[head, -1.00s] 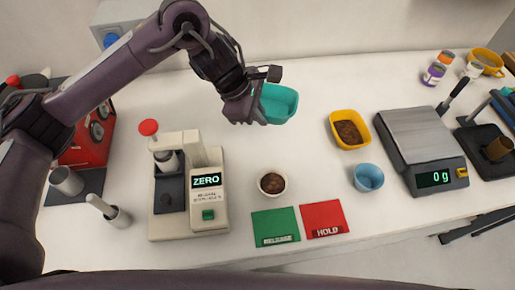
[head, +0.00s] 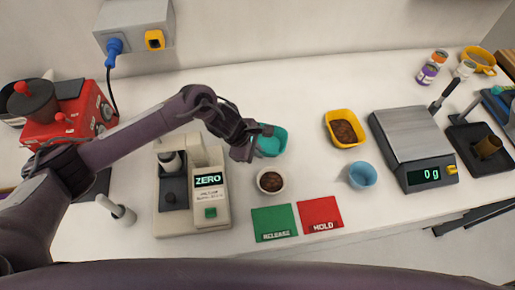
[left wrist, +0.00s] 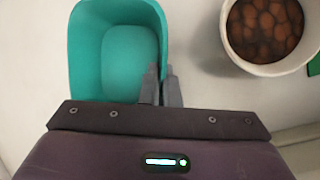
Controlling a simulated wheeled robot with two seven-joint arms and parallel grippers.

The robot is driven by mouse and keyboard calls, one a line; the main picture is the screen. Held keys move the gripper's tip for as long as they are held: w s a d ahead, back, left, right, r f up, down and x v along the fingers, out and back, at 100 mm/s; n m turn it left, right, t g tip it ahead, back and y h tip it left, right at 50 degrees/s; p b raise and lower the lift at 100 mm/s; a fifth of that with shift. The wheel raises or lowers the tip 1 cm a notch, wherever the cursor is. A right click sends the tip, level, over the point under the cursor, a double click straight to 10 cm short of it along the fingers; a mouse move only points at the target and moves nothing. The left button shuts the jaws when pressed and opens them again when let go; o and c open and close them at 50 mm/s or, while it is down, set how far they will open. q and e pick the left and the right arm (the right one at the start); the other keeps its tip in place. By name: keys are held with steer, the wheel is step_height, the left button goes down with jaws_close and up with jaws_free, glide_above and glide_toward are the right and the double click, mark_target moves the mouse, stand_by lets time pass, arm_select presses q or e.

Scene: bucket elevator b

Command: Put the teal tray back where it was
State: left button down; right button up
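The teal tray (head: 272,142) is empty and sits behind the small white cup, left of the yellow tray. It fills the upper left of the left wrist view (left wrist: 118,52). My left gripper (head: 256,134) is at the tray's left side in the head view. In the left wrist view its two fingers (left wrist: 161,88) are close together on the tray wall, one on each side of it. I cannot tell whether the tray's base touches the table. My right gripper is not in view.
A white cup of brown beans or pellets (head: 270,181) stands just in front of the tray. A yellow tray with brown contents (head: 344,115), blue cup (head: 362,176) and scale (head: 412,140) are to the right. The ZERO device (head: 190,195) is left. The table behind is clear.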

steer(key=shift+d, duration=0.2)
arm_select(q)
steer(key=shift+f+b, duration=0.2)
steer(key=shift+b, duration=0.1)
steer(key=c, duration=1.7)
jaws_free()
steer(key=shift+r, duration=0.1)
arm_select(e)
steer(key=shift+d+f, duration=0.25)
arm_select(q)
steer(key=shift+r+p, duration=0.3)
steer(key=b+v, duration=0.3)
steer(key=v, duration=0.8)
steer(key=shift+a+r, duration=0.2)
steer(key=shift+r, duration=0.1)
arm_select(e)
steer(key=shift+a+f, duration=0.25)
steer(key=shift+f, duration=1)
